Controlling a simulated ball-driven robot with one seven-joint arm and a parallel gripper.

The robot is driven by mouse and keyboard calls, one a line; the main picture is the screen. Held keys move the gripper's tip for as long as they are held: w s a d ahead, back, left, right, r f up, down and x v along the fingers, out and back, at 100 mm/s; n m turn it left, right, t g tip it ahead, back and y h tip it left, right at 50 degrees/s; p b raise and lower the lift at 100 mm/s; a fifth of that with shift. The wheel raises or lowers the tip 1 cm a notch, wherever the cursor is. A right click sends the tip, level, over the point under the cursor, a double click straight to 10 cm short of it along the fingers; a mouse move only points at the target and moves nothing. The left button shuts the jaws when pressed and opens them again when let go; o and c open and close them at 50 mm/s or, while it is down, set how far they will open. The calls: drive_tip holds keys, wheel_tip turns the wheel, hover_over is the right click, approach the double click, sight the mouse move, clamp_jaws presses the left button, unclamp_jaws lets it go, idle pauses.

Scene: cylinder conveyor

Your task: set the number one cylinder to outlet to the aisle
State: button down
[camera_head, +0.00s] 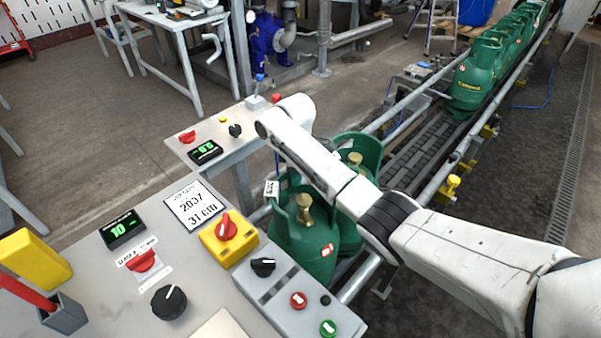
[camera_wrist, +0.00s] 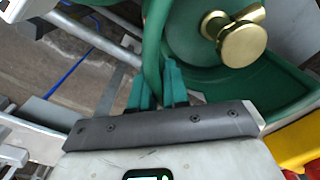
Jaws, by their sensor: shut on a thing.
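Two green gas cylinders with brass valves stand beside the control desk in the head view, the near one (camera_head: 305,235) and one just behind it (camera_head: 362,148), partly covered by my white arm. A small white tag (camera_head: 271,188) is at the near one's collar; I cannot read it surely. In the wrist view my gripper (camera_wrist: 160,88) has its teal fingers shut on a green cylinder's collar (camera_wrist: 154,45), with the brass valve (camera_wrist: 238,38) beside it. My fingers are hidden in the head view, so I cannot tell surely which cylinder they hold.
The roller conveyor (camera_head: 405,160) runs to the upper right, with several more green cylinders (camera_head: 478,72) in line. Rails border it. The control desk (camera_head: 80,210) carries knobs, displays and a yellow switch box (camera_head: 228,238). The aisle floor (camera_head: 340,95) beyond is mostly clear.

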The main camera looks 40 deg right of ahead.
drive_tip(key=shift+w+a+r, duration=0.1)
drive_tip(key=shift+w+a, duration=0.15)
drive_tip(key=shift+a, duration=0.05)
drive_tip(key=c, duration=1.2)
unclamp_jaws()
drive_tip(key=shift+s, duration=0.1)
wheel_tip(320, 180, up, 11)
drive_tip(key=shift+f, duration=0.15)
drive_tip(key=shift+c, duration=0.4)
